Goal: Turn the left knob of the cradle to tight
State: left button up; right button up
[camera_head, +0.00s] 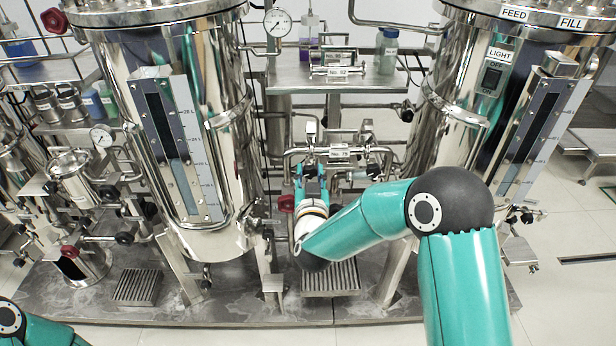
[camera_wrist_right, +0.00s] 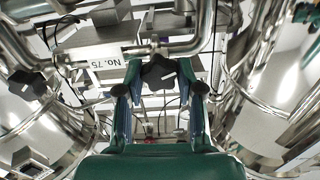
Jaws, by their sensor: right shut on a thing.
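My right gripper (camera_head: 311,170) reaches in between the two big steel tanks, low at the piping. In the right wrist view its two fingers (camera_wrist_right: 159,78) are closed in on a black star-shaped knob (camera_wrist_right: 158,72) with a pale mark on its face. The knob sits in front of a steel pipe, beside a white label reading No.75 that appears upside down. In the head view the gripper hides the knob, and a labelled metal fitting (camera_head: 340,153) shows just right of the fingers. Which way the knob is set I cannot tell. My left gripper is out of view.
Steel tanks stand close on the left (camera_head: 170,120) and right (camera_head: 455,110). Another dark knob (camera_wrist_right: 27,84) shows at the left of the wrist view. Pipes crowd the gap.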

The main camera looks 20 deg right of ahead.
jog(key=m+b, duration=0.3)
jog(key=b, duration=0.1)
jog(key=m+b, duration=0.3)
jog(key=b, duration=0.1)
jog(key=m+b, duration=0.3)
jog(key=b, duration=0.1)
jog(key=shift+f+b, duration=0.3)
jog(key=shift+b, duration=0.1)
jog(key=m+b, duration=0.4)
jog(key=b, duration=0.1)
jog(key=m+b, duration=0.5)
jog(key=shift+d+f, duration=0.15)
jog(key=m+b, duration=0.2)
jog(key=shift+m, duration=0.3)
jog(key=shift+m+b, duration=0.75)
jog(key=shift+m, duration=0.35)
jog(key=o, duration=1.1)
jog(key=shift+o, duration=0.2)
